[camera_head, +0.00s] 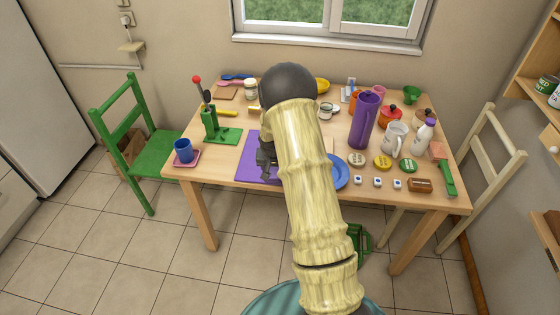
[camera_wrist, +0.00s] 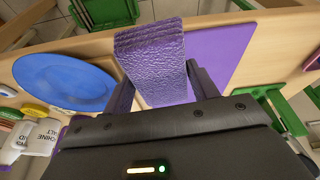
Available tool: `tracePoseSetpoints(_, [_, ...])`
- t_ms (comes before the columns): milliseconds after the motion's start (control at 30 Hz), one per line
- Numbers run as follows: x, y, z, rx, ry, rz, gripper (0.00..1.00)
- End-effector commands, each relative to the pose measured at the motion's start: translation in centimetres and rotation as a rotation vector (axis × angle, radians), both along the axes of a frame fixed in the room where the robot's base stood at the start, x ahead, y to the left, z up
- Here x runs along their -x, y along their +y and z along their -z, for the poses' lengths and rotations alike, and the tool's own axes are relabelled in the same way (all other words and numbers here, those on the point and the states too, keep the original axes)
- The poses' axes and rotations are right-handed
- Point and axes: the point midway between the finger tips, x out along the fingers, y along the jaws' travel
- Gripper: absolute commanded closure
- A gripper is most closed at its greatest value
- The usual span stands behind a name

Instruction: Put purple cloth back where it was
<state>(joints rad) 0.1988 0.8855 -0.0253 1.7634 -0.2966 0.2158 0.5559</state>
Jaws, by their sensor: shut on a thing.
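A folded purple cloth (camera_wrist: 152,48) with a crinkled surface and stacked layers stands between the two fingers of my gripper (camera_wrist: 162,90) in the wrist view. The fingers are shut on it. In the head view my gripper (camera_head: 267,160) is over the purple flat mat at the table's front, and my arm hides the cloth. The purple mat (camera_head: 249,171) lies flat; in the wrist view the mat (camera_wrist: 218,50) is right of the cloth. I cannot tell whether the cloth touches the table.
A blue plate (camera_head: 340,176) lies close by; in the wrist view the plate (camera_wrist: 62,82) is left of the cloth. A green press (camera_head: 214,130) and a blue cup (camera_head: 183,150) stand to the left. A purple jug (camera_head: 363,120) and several jars crowd the right of the table (camera_head: 222,165).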

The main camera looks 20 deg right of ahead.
Motion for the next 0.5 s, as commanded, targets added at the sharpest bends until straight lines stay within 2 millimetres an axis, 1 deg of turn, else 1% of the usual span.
tracePoseSetpoints(100, [0.8, 1.7, 1.1, -0.001, 0.003, -0.049, 0.63])
tracePoseSetpoints(267, [2.1, 3.7, 2.5, -0.001, 0.004, -0.117, 0.63])
tracePoseSetpoints(467, [4.4, 6.9, 4.4, -0.002, 0.007, -0.223, 0.63])
tracePoseSetpoints(500, [5.1, 7.7, 4.8, -0.002, 0.007, -0.251, 0.63])
